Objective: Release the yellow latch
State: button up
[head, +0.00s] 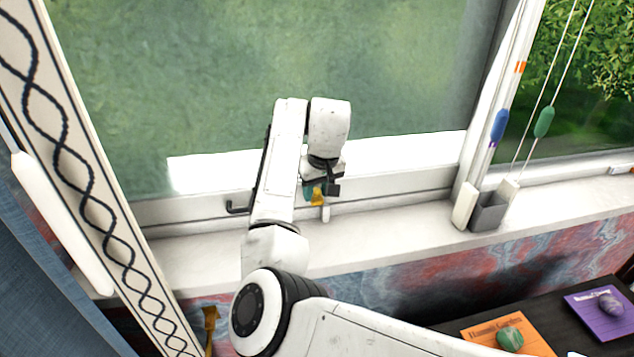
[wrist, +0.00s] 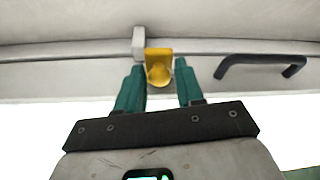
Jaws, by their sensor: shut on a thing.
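The yellow latch (wrist: 158,55) is on the white window frame, and its knob sits between my green fingers in the wrist view. It also shows in the head view (head: 317,197), partly covered by my wrist. My gripper (wrist: 159,76) is shut on the latch, one finger on each side; it also shows small in the head view (head: 314,193). A small white block (wrist: 139,42) stands right beside the latch. How far the latch is turned is hard to tell.
A dark handle (head: 237,208) sits on the frame near the latch. The white sill (head: 400,228) is mostly clear. A grey holder (head: 488,212) stands on it to the right, near hanging cords with green and blue toggles (head: 544,122). Cards with stones lie lower right.

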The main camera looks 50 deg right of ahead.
jog(key=shift+d+r+p, duration=0.1)
jog(key=shift+r+p, duration=0.2)
jog(key=shift+p, duration=0.25)
jog(key=shift+f+g, duration=0.15)
jog(key=shift+g, duration=0.15)
jog(key=o, duration=0.8)
jog(key=shift+d, duration=0.1)
jog(key=b+v, duration=0.1)
jog(key=v, duration=0.9)
jog(key=shift+s+r, duration=0.1)
jog(key=shift+r, duration=0.3)
